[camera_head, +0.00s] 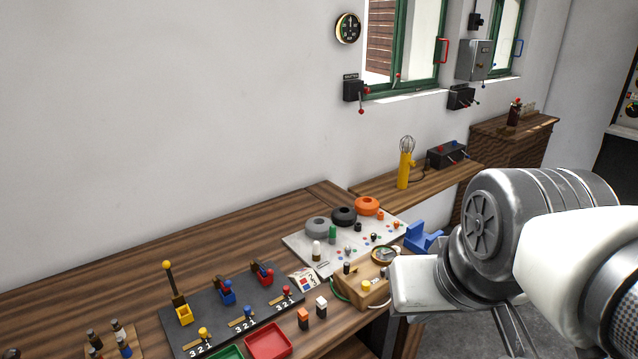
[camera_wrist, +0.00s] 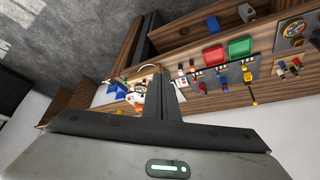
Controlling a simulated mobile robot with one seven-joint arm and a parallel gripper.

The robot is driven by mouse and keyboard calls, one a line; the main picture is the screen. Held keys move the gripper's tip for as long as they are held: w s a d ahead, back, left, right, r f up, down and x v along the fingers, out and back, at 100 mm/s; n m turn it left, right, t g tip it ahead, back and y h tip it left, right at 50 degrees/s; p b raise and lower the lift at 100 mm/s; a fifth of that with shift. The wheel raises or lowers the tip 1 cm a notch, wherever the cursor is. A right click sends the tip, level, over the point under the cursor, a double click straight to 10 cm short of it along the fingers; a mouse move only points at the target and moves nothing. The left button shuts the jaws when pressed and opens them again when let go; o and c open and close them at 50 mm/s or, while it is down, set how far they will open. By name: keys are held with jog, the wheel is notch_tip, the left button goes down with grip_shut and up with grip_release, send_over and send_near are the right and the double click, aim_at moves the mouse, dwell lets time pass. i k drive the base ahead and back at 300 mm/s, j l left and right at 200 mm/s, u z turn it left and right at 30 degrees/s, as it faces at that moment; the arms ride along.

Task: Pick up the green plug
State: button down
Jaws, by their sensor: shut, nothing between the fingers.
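The green plug (camera_head: 332,234) stands upright on a light grey panel (camera_head: 300,239) at the back of the workbench, in front of the grey and black rings. My gripper shows in the wrist view (camera_wrist: 160,76) with its fingers shut together and nothing between them. In the head view my white hand is at the right, beside the wooden box and apart from the green plug; its fingertips are hard to make out there. In the wrist view the green plug cannot be picked out, as the fingers cover part of the bench.
A wooden box (camera_head: 350,288) with small plugs stands in front of the panel. A white plug (camera_head: 317,251) stands near the green one. A dark lever board (camera_head: 222,315), a red tray (camera_head: 268,341) and a green tray (camera_head: 228,353) lie to the left. A blue holder (camera_head: 420,238) is at right.

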aim_at(332, 229)
jog(key=i+l+u, duration=0.15)
jog(key=u, duration=0.2)
jog(key=i+l+u, duration=0.1)
jog(key=l+u, duration=0.35)
jog(key=u, duration=0.2)
jog(key=i+l, duration=0.1)
jog(key=l, duration=0.4)
jog(key=i+l+u, duration=0.15)
jog(key=l, duration=0.35)
jog(key=i+l, duration=0.1)
jog(key=l, duration=0.35)
